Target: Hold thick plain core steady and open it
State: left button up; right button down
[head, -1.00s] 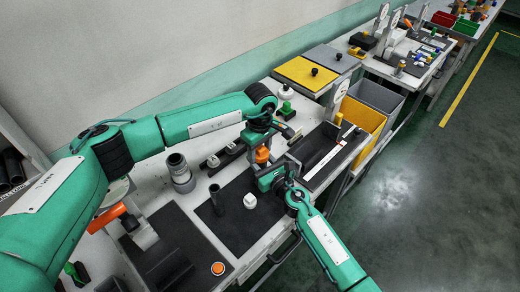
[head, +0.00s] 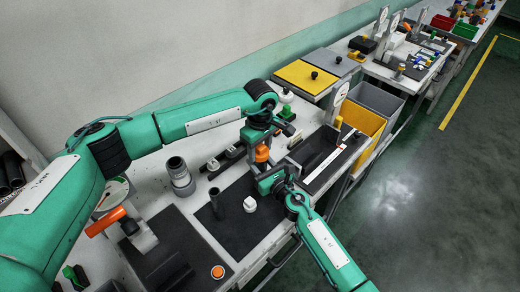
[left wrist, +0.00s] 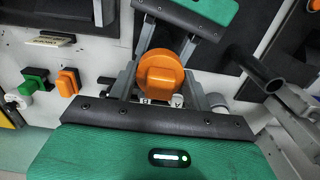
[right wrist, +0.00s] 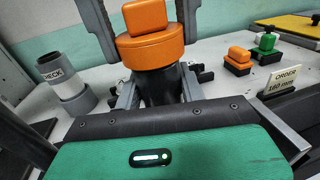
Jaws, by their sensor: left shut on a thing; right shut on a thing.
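The thick plain core (right wrist: 165,86) is a black upright cylinder with an orange cap (right wrist: 150,45), seen in the right wrist view. The cap also shows in the head view (head: 262,153) and from above in the left wrist view (left wrist: 162,75). My left gripper (head: 261,140) comes down from above, with its fingers shut on the cap's orange knob. My right gripper (head: 270,181) comes in from the front, below the cap, and is shut on the black body. In the head view the grippers hide most of the body.
A grey cylinder (head: 180,176) stands to the left. A white cup (head: 250,204) and a black tube (head: 217,203) stand on the dark mat (head: 232,232). A long tray (head: 322,163) is to the right. In the right wrist view, orange (right wrist: 239,60) and green (right wrist: 267,47) knobs stand behind.

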aim_at(260, 146)
pick_arm(q)
jog(key=shift+r, duration=0.1)
jog(key=shift+r, duration=1.9)
pick_arm(e)
jog(key=c, duration=0.8)
grip_release()
jog(key=shift+o, duration=0.2)
